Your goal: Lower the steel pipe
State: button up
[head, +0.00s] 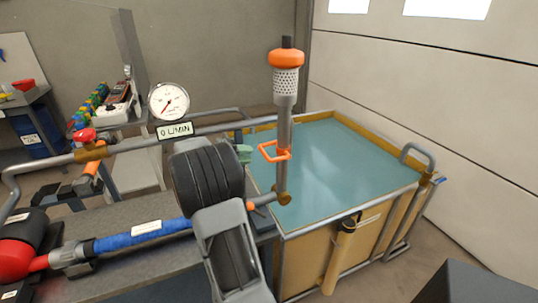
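The steel pipe (284,128) stands upright in front of the blue water of the tank (340,250). It has a perforated strainer (286,83) and an orange collar (286,58) at its top, and a brass elbow (284,198) at its foot. An orange loop handle (272,151) sticks out left from its lower half. My arm rises from the bottom middle. My gripper (244,153) seems to be the small grey-green part past my black wrist, left of the handle and apart from it. My wrist hides most of it, so its opening cannot be made out.
A round gauge (169,101) and a "0 L/MIN" sign (174,130) sit on a rail behind my wrist. A blue-sleeved hose (142,236) runs left to a red part (20,260). A tan tube (340,255) hangs on the tank's front. A curved grey rail (418,152) stands at its right corner.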

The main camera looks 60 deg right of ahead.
jog(key=x, duration=0.8)
jog(key=shift+d+f, duration=0.15)
jog(key=shift+d, duration=0.15)
grip_shut()
